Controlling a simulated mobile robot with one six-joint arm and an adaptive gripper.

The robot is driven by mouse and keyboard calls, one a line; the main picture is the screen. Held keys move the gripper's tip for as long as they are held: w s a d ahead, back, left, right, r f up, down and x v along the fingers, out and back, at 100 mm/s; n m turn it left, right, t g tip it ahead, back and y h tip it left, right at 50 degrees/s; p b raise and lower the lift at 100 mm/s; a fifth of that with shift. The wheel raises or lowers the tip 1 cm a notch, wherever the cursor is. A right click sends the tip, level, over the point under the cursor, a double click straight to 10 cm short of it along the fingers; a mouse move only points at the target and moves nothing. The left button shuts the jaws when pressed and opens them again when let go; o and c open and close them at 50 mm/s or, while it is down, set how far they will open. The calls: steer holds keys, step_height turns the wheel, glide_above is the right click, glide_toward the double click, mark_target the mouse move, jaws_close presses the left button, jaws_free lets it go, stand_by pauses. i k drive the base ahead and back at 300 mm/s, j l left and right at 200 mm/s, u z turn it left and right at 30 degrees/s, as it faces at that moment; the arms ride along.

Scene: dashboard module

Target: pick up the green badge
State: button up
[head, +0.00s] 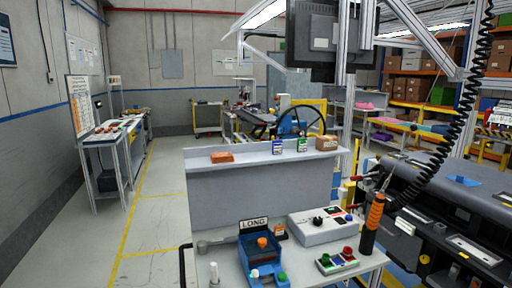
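The green badge (303,145) is a small upright card with a green part and a white part. It stands on the top ledge of the grey panel (260,184) at the back of the workbench. A similar blue badge (278,146) stands to its left, apart from it. A brown box (326,143) is close to its right. My gripper is not in the head view.
An orange block (222,157) lies on the ledge's left. The bench top holds a blue bin marked LONG (258,262), a white control box (322,226) and a button box (337,262). An orange-handled tool (373,222) stands upright at right, near a black coiled cable (464,120).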

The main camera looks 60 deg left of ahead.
mark_target(302, 142)
steer(key=u, duration=1.7)
steer(key=i+l, duration=0.15)
steer(key=i, duration=0.3)
steer(key=i+l+u, duration=0.15)
steer(key=i, duration=0.25)
steer(key=i+l, duration=0.15)
steer(key=i, duration=0.3)
steer(key=u, duration=0.05)
